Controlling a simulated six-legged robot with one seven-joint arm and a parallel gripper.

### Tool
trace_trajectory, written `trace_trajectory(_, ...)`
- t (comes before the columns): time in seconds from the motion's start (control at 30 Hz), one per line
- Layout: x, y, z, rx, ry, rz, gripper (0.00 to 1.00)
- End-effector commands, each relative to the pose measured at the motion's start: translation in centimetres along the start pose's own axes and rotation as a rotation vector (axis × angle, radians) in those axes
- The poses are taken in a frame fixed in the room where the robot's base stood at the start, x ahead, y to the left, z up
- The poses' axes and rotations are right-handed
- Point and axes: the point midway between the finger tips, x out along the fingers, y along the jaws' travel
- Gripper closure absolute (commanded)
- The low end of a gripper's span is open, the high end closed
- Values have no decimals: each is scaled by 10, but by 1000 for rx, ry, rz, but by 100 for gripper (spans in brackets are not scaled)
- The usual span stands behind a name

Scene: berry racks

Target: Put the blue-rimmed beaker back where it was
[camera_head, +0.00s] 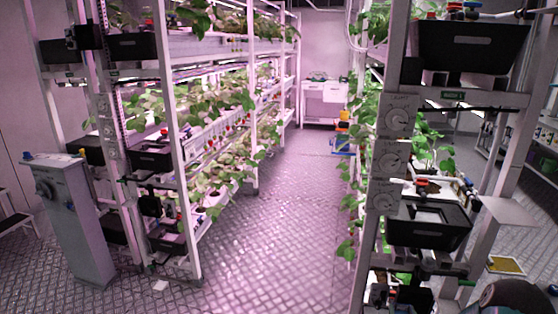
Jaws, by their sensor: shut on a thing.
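I cannot make out the blue-rimmed beaker in this view. My gripper is not in view either. A dark rounded shape cuts into the bottom right corner, and I cannot tell for certain what it is. A small bare grey shelf plate (508,211) sticks out from the right rack (402,60), and no beaker shows on it.
A left rack (176,130) carries several tiers of berry plants. A grey pedestal with a dial (72,220) stands at left. A yellow panel (506,265) lies low at right.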

Motion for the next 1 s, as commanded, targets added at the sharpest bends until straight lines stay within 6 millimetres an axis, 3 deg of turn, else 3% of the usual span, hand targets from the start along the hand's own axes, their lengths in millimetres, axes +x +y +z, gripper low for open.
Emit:
trace_trajectory(0.03, -1, -32, 1, 7, 0, -29, 75)
trace_trajectory(0.3, -32, -174, -3, 8, -2, -147, 75)
trace_trajectory(0.4, -49, -215, -5, 4, -7, -184, 75)
trace_trajectory(0.5, -63, -242, -7, -2, -11, -209, 75)
trace_trajectory(0.67, -73, -261, -9, -9, -11, -228, 75)
trace_trajectory(1.0, -73, -262, -10, -11, -10, -230, 75)
